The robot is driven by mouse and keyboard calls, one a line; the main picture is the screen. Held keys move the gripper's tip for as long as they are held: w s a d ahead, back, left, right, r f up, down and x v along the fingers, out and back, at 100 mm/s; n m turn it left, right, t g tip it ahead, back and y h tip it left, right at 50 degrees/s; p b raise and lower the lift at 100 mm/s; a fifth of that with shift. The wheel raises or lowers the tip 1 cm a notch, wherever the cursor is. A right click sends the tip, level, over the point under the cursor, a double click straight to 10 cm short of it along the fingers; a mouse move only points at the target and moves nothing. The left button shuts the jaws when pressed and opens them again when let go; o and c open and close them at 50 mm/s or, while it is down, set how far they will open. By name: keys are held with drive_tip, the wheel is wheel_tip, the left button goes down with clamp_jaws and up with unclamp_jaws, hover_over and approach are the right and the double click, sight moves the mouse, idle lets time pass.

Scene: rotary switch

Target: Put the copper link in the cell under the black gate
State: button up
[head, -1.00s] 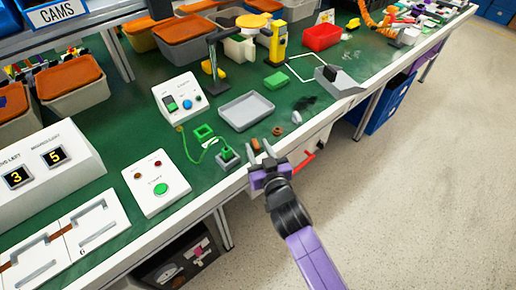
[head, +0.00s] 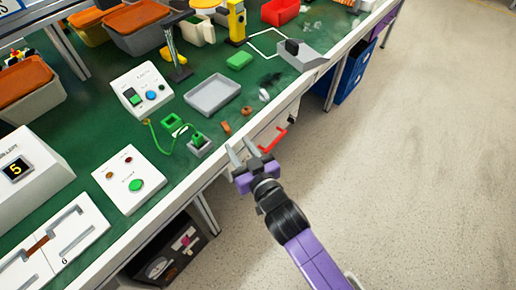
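Two small copper-brown pieces lie near the front edge of the green bench, one (head: 226,128) beside a grey block and one (head: 246,111) right of it; I cannot tell which is the copper link. Another copper-coloured strip (head: 40,245) shows on the white numbered panel (head: 62,232) at the lower left, which has grey handle-like bars. I cannot make out a black gate. My gripper (head: 245,152) is open and empty at the bench's front edge, just in front of the small copper-brown pieces, its fingers pointing toward the bench.
A grey tray (head: 212,94), a green block (head: 239,61) and a white button box (head: 130,180) stand on the bench. A green cord (head: 160,143) runs to a grey socket block (head: 200,146). A red handle (head: 272,140) is under the front edge. The floor at right is clear.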

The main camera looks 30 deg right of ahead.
drive_tip(key=s+r+g+y, duration=0.1)
drive_tip(key=s+r, duration=0.1)
drive_tip(key=s, duration=2.7)
drive_tip(key=shift+s+a+r, duration=0.2)
drive_tip(key=shift+s+r, duration=0.05)
drive_tip(key=shift+r, duration=0.1)
drive_tip(key=shift+o, duration=0.9)
drive_tip(key=s+d+r, duration=0.1)
drive_tip(key=s+r, duration=0.3)
drive_tip(key=s, duration=0.1)
drive_tip(key=shift+s+d+r+n, duration=0.25)
drive_tip(key=shift+r+n, duration=0.1)
drive_tip(key=shift+n, duration=0.05)
drive_tip(key=o, duration=0.4)
drive_tip(key=shift+s+r, duration=0.1)
drive_tip(key=shift+r, duration=0.05)
drive_tip(key=shift+o, duration=0.2)
